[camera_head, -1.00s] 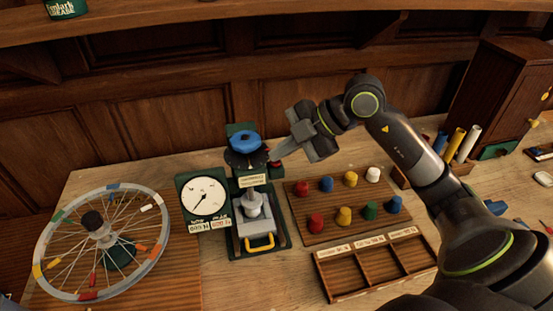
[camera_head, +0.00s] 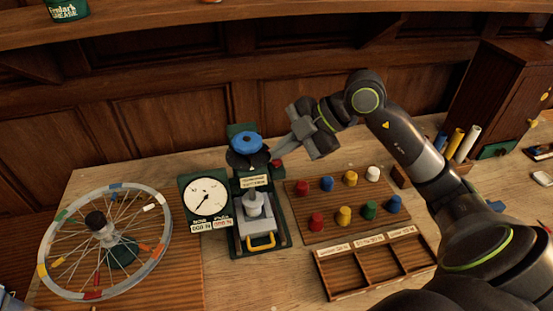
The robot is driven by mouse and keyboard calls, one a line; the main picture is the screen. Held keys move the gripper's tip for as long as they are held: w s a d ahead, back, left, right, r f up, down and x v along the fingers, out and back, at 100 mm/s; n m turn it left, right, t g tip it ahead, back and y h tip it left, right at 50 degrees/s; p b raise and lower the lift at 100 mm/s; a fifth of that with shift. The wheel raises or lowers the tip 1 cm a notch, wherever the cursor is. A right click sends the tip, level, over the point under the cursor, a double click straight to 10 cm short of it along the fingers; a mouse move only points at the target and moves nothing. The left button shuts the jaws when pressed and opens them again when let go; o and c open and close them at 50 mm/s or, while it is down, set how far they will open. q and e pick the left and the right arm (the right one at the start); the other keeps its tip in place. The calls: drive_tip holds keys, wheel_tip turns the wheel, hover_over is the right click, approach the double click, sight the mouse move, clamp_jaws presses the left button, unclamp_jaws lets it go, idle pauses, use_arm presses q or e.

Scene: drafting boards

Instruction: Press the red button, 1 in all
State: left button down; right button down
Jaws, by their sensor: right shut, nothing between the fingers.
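The red button (camera_head: 277,163) is a small red knob on the right side of the green press (camera_head: 249,151), just below its blue top knob (camera_head: 246,142). My right gripper (camera_head: 285,147) comes in from the right, above and a little right of the red button. Its fingers are shut and empty, pointing left and down. A small gap seems to show between the fingertips and the button. My left gripper is not in view.
A dial gauge (camera_head: 207,198) stands left of the press, and a spoked wheel (camera_head: 160,235) further left. A wooden board (camera_head: 330,226) with several coloured pegs and an empty divided tray (camera_head: 325,286) lie to the right.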

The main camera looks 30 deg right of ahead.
wheel_tip(320, 180, up, 5)
drive_tip(key=p, duration=0.4)
idle(0.3)
idle(0.4)
